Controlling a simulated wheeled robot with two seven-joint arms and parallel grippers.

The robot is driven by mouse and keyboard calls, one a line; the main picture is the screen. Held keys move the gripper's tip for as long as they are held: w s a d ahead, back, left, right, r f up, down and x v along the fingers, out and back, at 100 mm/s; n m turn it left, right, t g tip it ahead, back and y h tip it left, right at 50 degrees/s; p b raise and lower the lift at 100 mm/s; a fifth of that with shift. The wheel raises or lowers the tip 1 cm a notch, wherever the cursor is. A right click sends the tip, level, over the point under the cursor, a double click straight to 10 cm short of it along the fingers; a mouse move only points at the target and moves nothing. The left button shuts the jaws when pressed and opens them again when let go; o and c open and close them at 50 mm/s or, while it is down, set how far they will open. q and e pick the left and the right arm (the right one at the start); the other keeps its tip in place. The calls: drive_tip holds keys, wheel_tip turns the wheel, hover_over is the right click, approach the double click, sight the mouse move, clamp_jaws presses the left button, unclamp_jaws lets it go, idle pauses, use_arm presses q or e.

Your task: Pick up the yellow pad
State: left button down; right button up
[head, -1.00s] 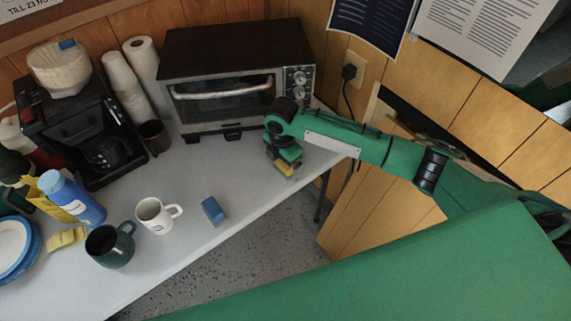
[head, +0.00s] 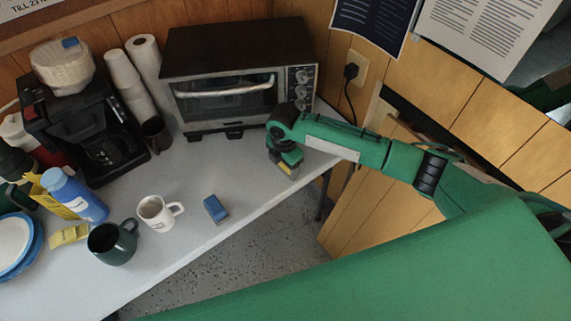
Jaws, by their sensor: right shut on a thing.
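The yellow pad (head: 287,169) shows as a small yellow block with a greyish underside at my right gripper (head: 288,164). The gripper is shut on it, over the right end of the white table, in front of the toaster oven. The gripper points down and hides much of the pad. I cannot tell whether the pad touches the table. My left gripper is out of view.
A blue block (head: 216,209) lies near the table's front edge. A white mug (head: 156,213), a dark green mug (head: 112,243) and a yellow item (head: 69,236) stand left. The toaster oven (head: 236,80) and coffee maker (head: 95,135) line the back.

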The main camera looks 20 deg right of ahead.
use_arm(q)
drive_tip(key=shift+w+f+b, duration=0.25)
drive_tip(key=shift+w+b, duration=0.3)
drive_tip(key=shift+b, duration=0.05)
use_arm(e)
wheel_tip(320, 180, up, 20)
drive_tip(key=o, duration=0.3)
drive_tip(key=shift+c, duration=1.1)
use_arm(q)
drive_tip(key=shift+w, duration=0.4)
use_arm(e)
drive_tip(key=shift+f, duration=0.1)
